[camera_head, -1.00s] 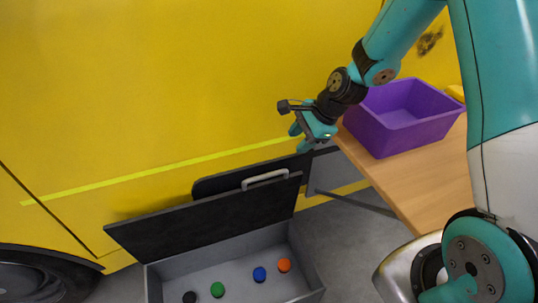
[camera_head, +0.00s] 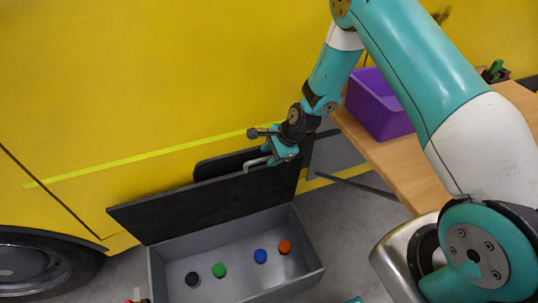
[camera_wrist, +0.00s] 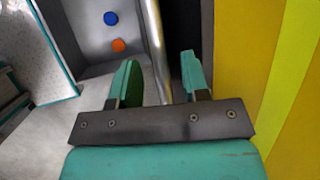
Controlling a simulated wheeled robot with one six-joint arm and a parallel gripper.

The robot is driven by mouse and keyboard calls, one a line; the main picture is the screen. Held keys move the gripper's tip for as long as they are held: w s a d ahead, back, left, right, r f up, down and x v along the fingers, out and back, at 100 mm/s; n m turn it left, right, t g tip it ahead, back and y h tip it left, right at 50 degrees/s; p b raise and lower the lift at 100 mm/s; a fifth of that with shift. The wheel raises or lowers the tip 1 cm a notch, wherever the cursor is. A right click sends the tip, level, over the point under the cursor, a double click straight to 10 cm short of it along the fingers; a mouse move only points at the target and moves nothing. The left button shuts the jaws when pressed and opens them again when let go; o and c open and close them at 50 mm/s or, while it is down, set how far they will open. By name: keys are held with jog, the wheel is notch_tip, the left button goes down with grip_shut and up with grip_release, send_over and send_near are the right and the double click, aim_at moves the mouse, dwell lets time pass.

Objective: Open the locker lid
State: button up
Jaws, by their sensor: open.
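The grey locker (camera_head: 290,279) stands open on the floor by the yellow wall. Its dark lid (camera_head: 190,212) is raised and leans back. A pale handle (camera_head: 256,161) shows near the lid's top edge, partly hidden by my gripper (camera_head: 267,153). In the wrist view my gripper (camera_wrist: 160,78) is open, and a metal bar (camera_wrist: 156,40) that looks like the handle runs between its two teal fingers. I see no clear contact on either finger.
Black, green, blue (camera_head: 260,256) and orange (camera_head: 285,246) round items lie in the locker. A wooden table (camera_head: 405,165) with a purple bin (camera_head: 375,108) stands to the right. A vehicle wheel (camera_head: 35,270) is at the left. Grey floor shows between locker and table.

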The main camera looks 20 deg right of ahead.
jog(key=shift+w+a+f, duration=0.1)
jog(key=shift+a+f, duration=0.05)
jog(key=shift+f, duration=0.05)
grip_shut()
jog(key=s+f, duration=0.1)
jog(key=s, duration=0.5)
jog(key=shift+s+d+f, duration=0.2)
jog(key=shift+s+f, duration=0.05)
jog(key=shift+s, duration=0.15)
grip_release()
jog(key=shift+a, duration=0.15)
